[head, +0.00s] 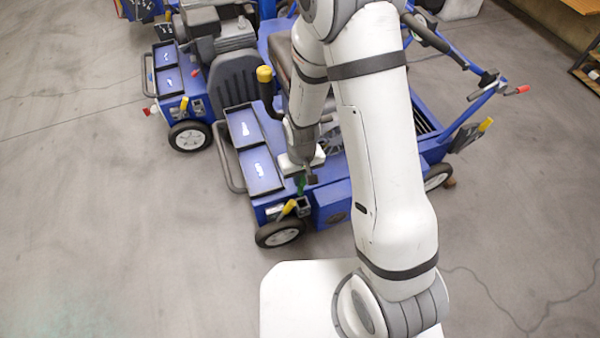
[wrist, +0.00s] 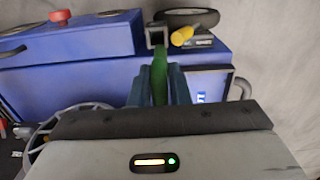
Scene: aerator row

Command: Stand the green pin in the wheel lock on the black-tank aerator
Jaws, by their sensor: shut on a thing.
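My gripper (head: 304,176) is shut on the green pin (head: 301,186), above the front corner of the near blue aerator (head: 330,208). In the wrist view, the green pin (wrist: 159,72) stands out between the dark blue fingers (wrist: 160,90). Its far end overlaps the near side of a small grey square socket (wrist: 156,34), which looks like the wheel lock. In the head view this socket (head: 303,206) is just below the pin. I cannot tell whether the pin touches or enters it. My arm hides much of this aerator, so its tank colour is unclear.
A yellow handle (head: 288,208) sits close beside the socket, above the front wheel (head: 279,234). Another blue aerator (head: 190,100) stands behind to the left. A yellow-topped lever (head: 265,75) rises left of my arm. The floor at front left is clear.

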